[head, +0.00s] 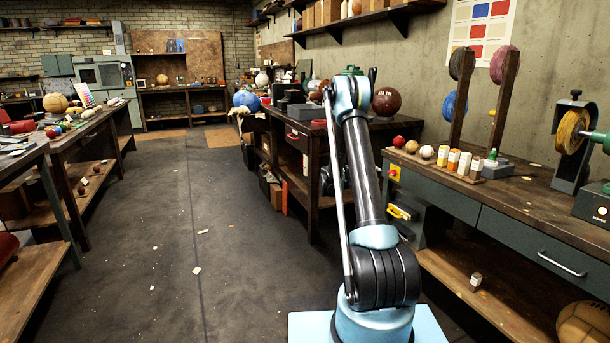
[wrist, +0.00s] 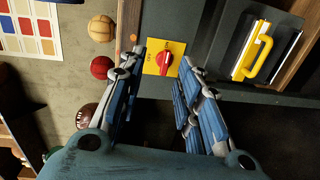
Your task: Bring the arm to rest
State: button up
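My arm (head: 362,180) rises from its pale blue base in the head view, its upper link leaning up and slightly left to a teal elbow joint. My gripper (wrist: 162,58) shows in the wrist view with its two blue and grey fingers spread apart, nothing held between them. Beyond the fingertips is a red rotary switch (wrist: 171,61) on a yellow plate, fixed to the front of the right workbench. The switch plate also shows in the head view (head: 394,172). In the head view the gripper is hidden behind the arm.
The right workbench (head: 540,200) carries small balls, bottles and disc stands close beside my arm. A yellow handle (wrist: 258,56) sits near the switch. A dark brown ball (head: 386,101) rests on the bench behind. The floor aisle (head: 190,230) on the left is mostly clear.

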jog(key=s+a+r+m+g+y, duration=0.15)
jog(key=s+r, duration=0.25)
jog(key=s, duration=0.5)
jog(key=s+a+r+y, duration=0.2)
jog(key=s+r+y, duration=0.15)
jog(key=s, duration=0.55)
jog(key=s+a+r+m+g+y, duration=0.1)
jog(key=s+a+r+y, duration=0.1)
jog(key=s+r, duration=0.5)
jog(key=s+a+f+y, duration=0.3)
jog(key=s+a+f, duration=0.1)
jog(key=s, duration=0.7)
jog(key=s+a+f+y, duration=0.3)
jog(key=s+a, duration=0.3)
jog(key=s, duration=0.6)
jog(key=s+a+f+y, duration=0.2)
jog(key=s+a+f, duration=0.3)
jog(key=s, duration=0.6)
jog(key=shift+s+a+f+m+g+y, duration=0.15)
jog(key=shift+s+a+m+g+y, duration=0.15)
jog(key=shift+m+g+y, duration=0.1)
